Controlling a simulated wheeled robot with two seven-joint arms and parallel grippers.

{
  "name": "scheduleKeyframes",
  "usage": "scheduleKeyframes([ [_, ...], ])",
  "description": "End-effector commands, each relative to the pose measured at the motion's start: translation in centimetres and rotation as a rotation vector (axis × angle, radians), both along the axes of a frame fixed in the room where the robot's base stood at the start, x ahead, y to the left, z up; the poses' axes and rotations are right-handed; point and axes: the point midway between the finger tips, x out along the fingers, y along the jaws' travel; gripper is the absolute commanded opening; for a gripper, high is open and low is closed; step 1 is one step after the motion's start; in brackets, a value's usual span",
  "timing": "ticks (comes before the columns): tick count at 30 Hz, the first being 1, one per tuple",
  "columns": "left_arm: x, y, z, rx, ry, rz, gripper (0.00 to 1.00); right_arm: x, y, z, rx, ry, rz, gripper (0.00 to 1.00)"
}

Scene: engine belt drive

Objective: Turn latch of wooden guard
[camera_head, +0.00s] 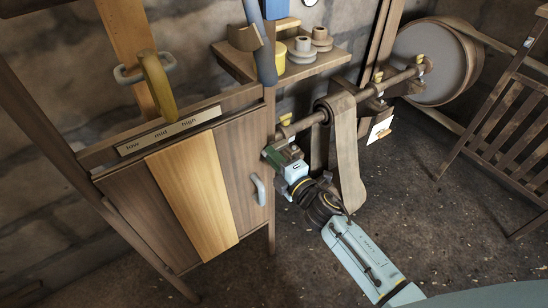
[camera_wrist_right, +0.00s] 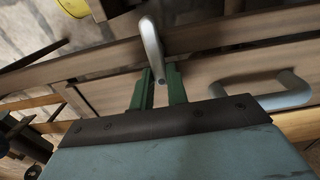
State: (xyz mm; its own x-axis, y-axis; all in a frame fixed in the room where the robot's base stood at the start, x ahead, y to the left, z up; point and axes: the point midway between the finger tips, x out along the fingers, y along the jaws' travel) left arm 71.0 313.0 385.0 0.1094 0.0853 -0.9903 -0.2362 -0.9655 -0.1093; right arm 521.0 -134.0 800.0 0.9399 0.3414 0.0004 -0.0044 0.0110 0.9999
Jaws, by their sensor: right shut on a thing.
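The wooden guard (camera_head: 193,200) is a cabinet-like box with dark and light vertical boards at the left of the head view. It carries a grey bar handle (camera_head: 258,190) on its front, which also shows at the right of the wrist view. My right gripper (camera_head: 272,153) is at the guard's upper right edge, above the handle. In the right wrist view, a grey metal latch (camera_wrist_right: 150,45) reaches down between the green fingers, which are shut on its lower end. In the head view the gripper hides the latch. My left gripper is out of view.
A yellow lever (camera_head: 158,85) stands above a low-mid-high label (camera_head: 168,131) on the guard's top. A wide belt (camera_head: 347,150) hangs from a shaft (camera_head: 390,83) right of my gripper. A shelf (camera_head: 290,68) with pulleys is behind. Bare floor lies in front.

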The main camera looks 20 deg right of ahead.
Motion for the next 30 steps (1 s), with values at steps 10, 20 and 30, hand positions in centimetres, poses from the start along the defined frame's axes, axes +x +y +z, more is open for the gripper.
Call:
scheduleKeyframes([
  [10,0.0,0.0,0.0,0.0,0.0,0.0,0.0,0.0,-0.1,-0.1,-0.005,0.0,0.0,0.25],
  [20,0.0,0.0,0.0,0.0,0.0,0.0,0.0,0.0,0.0,0.0,-0.002,0.0,0.0,0.37],
  [30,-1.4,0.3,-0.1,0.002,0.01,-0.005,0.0,-3.5,-1.3,-0.1,-0.001,0.005,-0.001,0.37],
])
